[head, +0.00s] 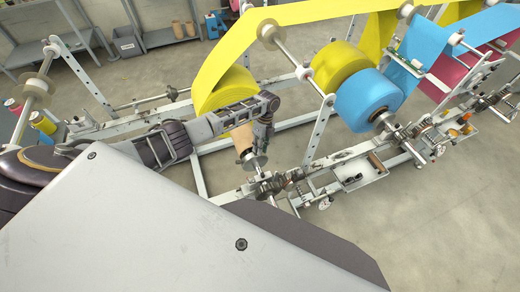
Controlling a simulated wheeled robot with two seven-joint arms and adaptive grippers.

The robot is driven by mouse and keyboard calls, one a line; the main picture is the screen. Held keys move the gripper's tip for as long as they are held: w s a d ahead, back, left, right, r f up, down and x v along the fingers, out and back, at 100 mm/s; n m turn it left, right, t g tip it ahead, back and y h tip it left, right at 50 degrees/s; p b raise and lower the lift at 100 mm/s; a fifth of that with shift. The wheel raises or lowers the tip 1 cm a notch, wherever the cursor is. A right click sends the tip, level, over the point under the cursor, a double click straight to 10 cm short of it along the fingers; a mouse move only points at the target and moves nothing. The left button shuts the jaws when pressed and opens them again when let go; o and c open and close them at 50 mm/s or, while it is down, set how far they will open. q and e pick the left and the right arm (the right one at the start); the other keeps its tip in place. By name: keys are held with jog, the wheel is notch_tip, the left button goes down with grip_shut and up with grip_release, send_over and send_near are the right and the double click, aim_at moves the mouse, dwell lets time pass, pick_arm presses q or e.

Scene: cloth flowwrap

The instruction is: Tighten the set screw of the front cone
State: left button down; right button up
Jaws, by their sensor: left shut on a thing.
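The front cone (254,164) is a pale disc-like piece on the shaft at the near end of a tan core (241,139). A yellow roll (223,92) is behind that core. My left gripper (262,147) points down just above and right of the cone, beside the core. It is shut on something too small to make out. I cannot tell whether it touches the cone. The set screw is too small or hidden to see. My right gripper is not in view.
The machine's front rail (232,194) with brackets runs close below the cone. A perforated upright (318,131) stands right of my left gripper. Blue (368,100) and further yellow rolls (339,64) hang to the right. A tray (360,174) sits on the front right.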

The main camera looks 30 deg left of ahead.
pick_arm(q)
jog(key=m+b, duration=0.1)
jog(key=m, duration=0.1)
jog(key=m+g+b, duration=0.1)
jog(key=m, duration=0.1)
jog(key=shift+w+d+m+b, duration=0.15)
jog(key=shift+w+m+b, duration=0.05)
jog(key=shift+m+b, duration=0.2)
jog(key=shift+m+y, duration=0.3)
jog(key=shift+m, duration=0.1)
jog(key=c, duration=1.3)
grip_release()
jog(key=shift+c, duration=0.2)
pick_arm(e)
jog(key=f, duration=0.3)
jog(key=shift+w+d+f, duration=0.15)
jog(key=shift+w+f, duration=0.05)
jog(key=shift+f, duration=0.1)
pick_arm(q)
jog(key=shift+r, duration=0.1)
jog(key=v, duration=0.7)
jog(key=shift+w, duration=0.15)
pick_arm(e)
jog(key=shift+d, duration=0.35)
